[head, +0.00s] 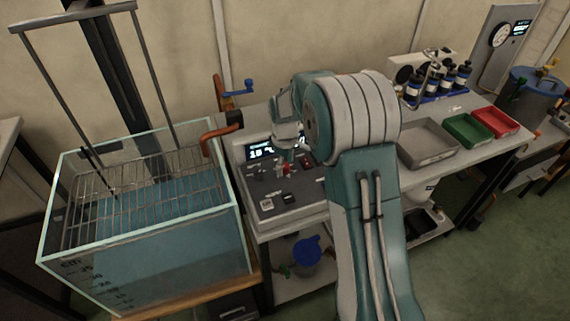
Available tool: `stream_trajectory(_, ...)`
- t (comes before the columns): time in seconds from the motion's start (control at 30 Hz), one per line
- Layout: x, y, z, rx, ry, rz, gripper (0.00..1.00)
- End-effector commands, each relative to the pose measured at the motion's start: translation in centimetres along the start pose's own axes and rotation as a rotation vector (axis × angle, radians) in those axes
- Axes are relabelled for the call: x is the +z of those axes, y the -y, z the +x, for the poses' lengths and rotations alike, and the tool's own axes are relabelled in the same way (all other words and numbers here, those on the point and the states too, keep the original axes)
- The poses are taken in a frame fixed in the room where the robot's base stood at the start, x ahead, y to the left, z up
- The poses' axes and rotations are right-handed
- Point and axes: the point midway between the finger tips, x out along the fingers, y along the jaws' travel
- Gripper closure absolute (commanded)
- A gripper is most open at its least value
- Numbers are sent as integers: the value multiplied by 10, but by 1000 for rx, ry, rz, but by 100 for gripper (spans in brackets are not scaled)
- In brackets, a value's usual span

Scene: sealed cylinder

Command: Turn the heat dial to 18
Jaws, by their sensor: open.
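A grey control panel (285,204) sits on the left end of the bench. Its lit display (261,152) shows what looks like 15, though the digits are small. Several small dark knobs or switches and a red part (287,170) are on the panel. I cannot tell which is the heat dial, and no dial markings are readable. My gripper (288,158) is low over the back of the panel, close to the red part. The gripper is open; its fingers are small and partly hidden, and I cannot tell whether they touch anything. My arm hides the panel's right side.
A glass water tank (150,255) with a wire rack (140,205) stands left of the panel. An orange pipe (219,132) and blue-handled valve (240,90) are behind. Grey (428,157), green (468,131) and red (496,122) trays and dark bottles (445,78) are right.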

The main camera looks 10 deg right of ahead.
Motion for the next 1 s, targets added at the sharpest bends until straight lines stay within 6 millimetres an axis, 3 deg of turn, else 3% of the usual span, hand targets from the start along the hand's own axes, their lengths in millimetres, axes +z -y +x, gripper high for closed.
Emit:
stream_trajectory(0.27,0,0,2,0,0,0,27)
stream_trajectory(0.4,0,0,2,0,0,0,89)
stream_trajectory(0.43,0,0,2,0,0,0,100)
stream_trajectory(1.0,0,0,3,0,1,105,100)
